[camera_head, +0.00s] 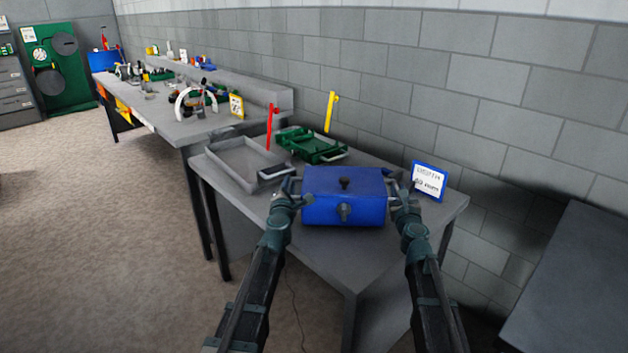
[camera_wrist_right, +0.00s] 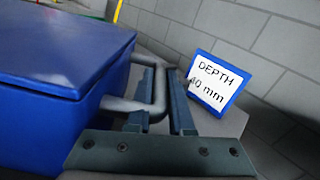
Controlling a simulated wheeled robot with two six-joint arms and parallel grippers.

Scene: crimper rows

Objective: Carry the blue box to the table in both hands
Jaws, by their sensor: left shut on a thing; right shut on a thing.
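The blue box (camera_head: 343,207) has a dark knob on its lid, a dark fitting on its front and a handle at each end. It is between my two grippers, over the near part of the grey table (camera_head: 342,258); I cannot tell whether it touches the top. My left gripper (camera_head: 287,188) is shut on its left handle. My right gripper (camera_head: 401,185) is shut on its right handle. In the right wrist view the box (camera_wrist_right: 60,55) fills the left side, and the grey handle (camera_wrist_right: 158,85) passes between the fingers of my right gripper (camera_wrist_right: 166,92).
A grey tray (camera_head: 222,150) and a green tray (camera_head: 333,153) lie behind the box, near red (camera_head: 271,122) and yellow (camera_head: 330,110) posts. A blue-framed sign (camera_head: 429,180) stands close to my right gripper. A longer bench (camera_head: 165,122) with tools extends to the far left.

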